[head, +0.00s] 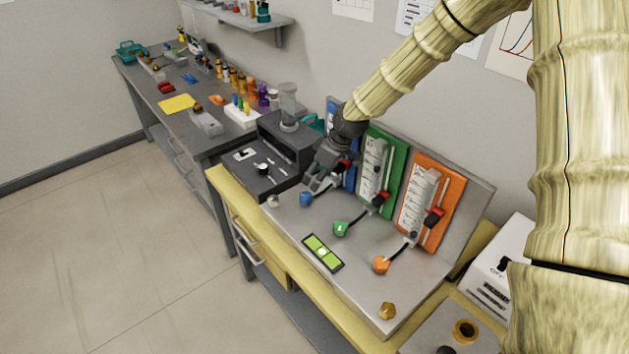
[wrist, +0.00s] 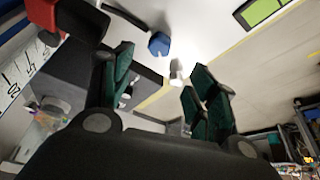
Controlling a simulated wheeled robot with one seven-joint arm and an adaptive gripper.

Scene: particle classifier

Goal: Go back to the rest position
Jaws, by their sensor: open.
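My gripper (head: 318,178) is over the left end of the grey panel, close to the blue knob and in front of the blue board. In the wrist view its dark green fingers (wrist: 160,85) are spread apart, with nothing held between them. The blue knob (head: 306,199) sits on the panel just below the fingers; it also shows beyond them in the wrist view (wrist: 158,44). My arm, with a pale bamboo-like surface, reaches in from the upper right. The blue board (head: 350,178) is partly hidden behind my gripper.
Green (head: 341,229) and orange (head: 381,265) knobs on black levers stand to the right, before the green (head: 398,152) and orange (head: 453,185) boards. A dark machine (head: 270,160) with a clear cylinder (head: 288,105) stands left of my gripper. A cluttered bench (head: 150,83) stands farther back. Open floor lies at left.

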